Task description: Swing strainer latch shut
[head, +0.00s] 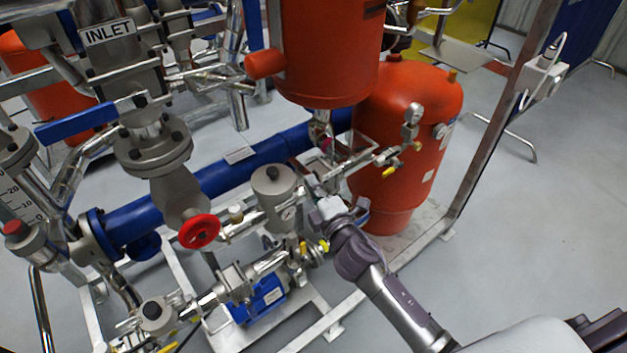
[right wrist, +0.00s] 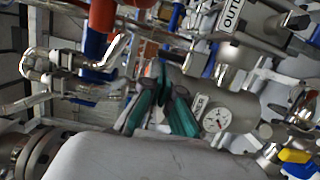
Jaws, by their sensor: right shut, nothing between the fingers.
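The strainer looks to be the grey lidded pot (head: 274,187) near the middle of the head view, with a round gauge on its side. The gauge (right wrist: 216,119) shows in the right wrist view, just right of my fingers. The latch cannot be made out; it is too small or hidden. My right gripper (head: 315,187) is just to the right of the pot, about lid height. In the right wrist view its teal fingers (right wrist: 162,82) are together, with nothing held. I cannot tell whether they touch the pot. My left gripper is not in view.
A red handwheel (head: 199,231) and large valve stand left of the pot. A red tank (head: 404,140) stands behind right, and another red vessel (head: 328,50) hangs above. A blue pipe (head: 225,175) runs behind.

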